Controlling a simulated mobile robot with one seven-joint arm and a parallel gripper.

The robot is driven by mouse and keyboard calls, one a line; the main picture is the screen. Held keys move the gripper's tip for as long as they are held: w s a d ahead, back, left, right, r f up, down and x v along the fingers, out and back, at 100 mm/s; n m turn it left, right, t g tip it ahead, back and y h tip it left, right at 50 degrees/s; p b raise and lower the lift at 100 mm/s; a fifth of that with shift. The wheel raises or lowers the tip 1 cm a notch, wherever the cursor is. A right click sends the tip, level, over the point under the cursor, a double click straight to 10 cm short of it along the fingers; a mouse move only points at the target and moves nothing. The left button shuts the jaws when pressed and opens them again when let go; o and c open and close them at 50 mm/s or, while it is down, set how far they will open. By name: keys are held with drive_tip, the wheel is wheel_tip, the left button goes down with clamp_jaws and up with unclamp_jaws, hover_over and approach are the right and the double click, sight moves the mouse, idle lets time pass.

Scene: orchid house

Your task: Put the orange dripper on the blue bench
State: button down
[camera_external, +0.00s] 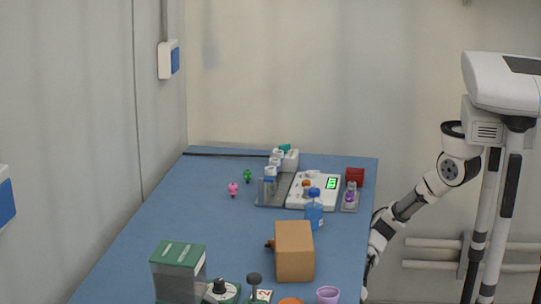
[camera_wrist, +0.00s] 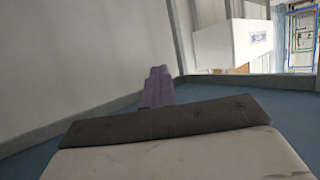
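The blue bench (camera_external: 170,232) fills the middle of the external view. An orange round thing (camera_external: 290,300) is at its near end, cut off by the bottom edge of the picture; I cannot tell for sure that it is the dripper. A small orange-brown item (camera_external: 306,183) lies on the white scale farther back. My gripper (camera_external: 367,278) hangs low by the bench's right edge, right of the purple cup (camera_external: 328,295). Its fingers are too small and dark to read, and I see nothing held. The wrist view shows the blue surface (camera_wrist: 205,94) behind a grey and white foreground.
A brown box (camera_external: 294,251) stands left of my gripper, with a blue-capped bottle (camera_external: 314,212) behind it. A green-topped container (camera_external: 178,272) is near left. The scale (camera_external: 313,191) and a grey rack (camera_external: 272,193) are at the back. The bench's left middle is clear.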

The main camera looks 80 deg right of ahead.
drive_tip(key=w+d+m+t+h+p, duration=0.1)
drive_tip(key=w+d+m+h, duration=0.1)
drive_tip(key=d, duration=1)
drive_tip(key=w+d+f+m+t+h+p, duration=0.1)
drive_tip(key=w+d+m+h+p, duration=0.1)
drive_tip(key=d, duration=1)
drive_tip(key=w+d+f+m+t+h+p, duration=0.1)
drive_tip(key=d+m+h, duration=0.3)
drive_tip(key=d, duration=0.8)
drive_tip(key=shift+w+h+p, duration=0.4)
drive_tip(key=shift+w+p, duration=0.1)
drive_tip(key=shift+w, duration=0.05)
